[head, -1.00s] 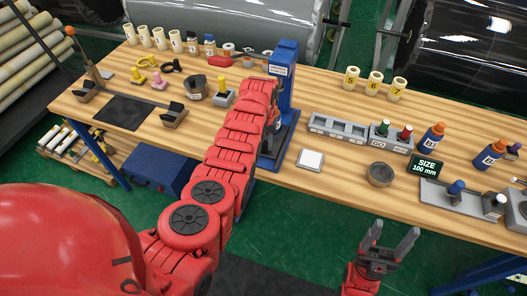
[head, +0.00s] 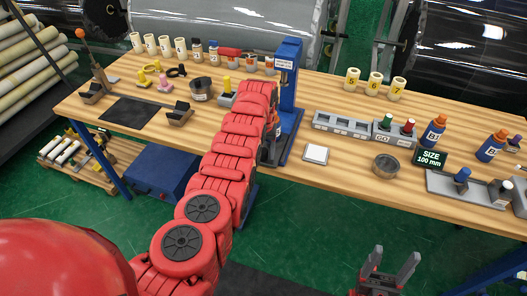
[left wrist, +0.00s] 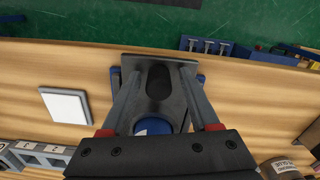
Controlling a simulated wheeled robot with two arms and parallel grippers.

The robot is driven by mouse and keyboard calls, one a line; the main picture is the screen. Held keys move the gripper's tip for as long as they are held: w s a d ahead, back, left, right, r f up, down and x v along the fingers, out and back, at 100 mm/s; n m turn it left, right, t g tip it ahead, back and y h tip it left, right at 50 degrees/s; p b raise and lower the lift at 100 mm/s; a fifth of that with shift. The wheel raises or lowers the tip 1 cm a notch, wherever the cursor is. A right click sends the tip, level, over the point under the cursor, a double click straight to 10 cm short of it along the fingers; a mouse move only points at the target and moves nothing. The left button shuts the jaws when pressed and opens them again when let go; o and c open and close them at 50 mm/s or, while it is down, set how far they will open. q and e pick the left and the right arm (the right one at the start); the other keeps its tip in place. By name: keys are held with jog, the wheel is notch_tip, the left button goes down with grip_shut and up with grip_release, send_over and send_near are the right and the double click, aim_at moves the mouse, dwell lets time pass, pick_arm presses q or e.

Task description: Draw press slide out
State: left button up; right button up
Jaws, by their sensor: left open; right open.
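The blue press (head: 289,72) stands on the table, just behind and right of my left forearm. Its dark base (head: 292,122) lies at the foot of the column. My left gripper (head: 274,118) is at the press, partly hidden by my own arm. In the left wrist view its fingers (left wrist: 159,84) are open, one on each side of a grey slide plate (left wrist: 133,64) with a dark oval on it. A round blue part (left wrist: 153,125) shows between the fingers. Contact with the slide cannot be told. My right gripper (head: 395,258) is open and empty, in front of the table.
A white square pad (head: 316,153) and a round grey dish (head: 385,165) lie right of the press; the pad also shows in the left wrist view (left wrist: 64,105). A grey rack (head: 340,124) stands behind them. Numbered rolls (head: 374,83) stand at the back.

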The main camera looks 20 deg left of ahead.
pick_arm(q)
jog(key=shift+r, duration=0.1)
jog(key=shift+w+r, duration=0.1)
jog(key=shift+r, duration=0.1)
notch_tip(320, 180, up, 17)
jog(key=b, duration=0.3)
jog(key=shift+f, duration=0.15)
dwell(0.5)
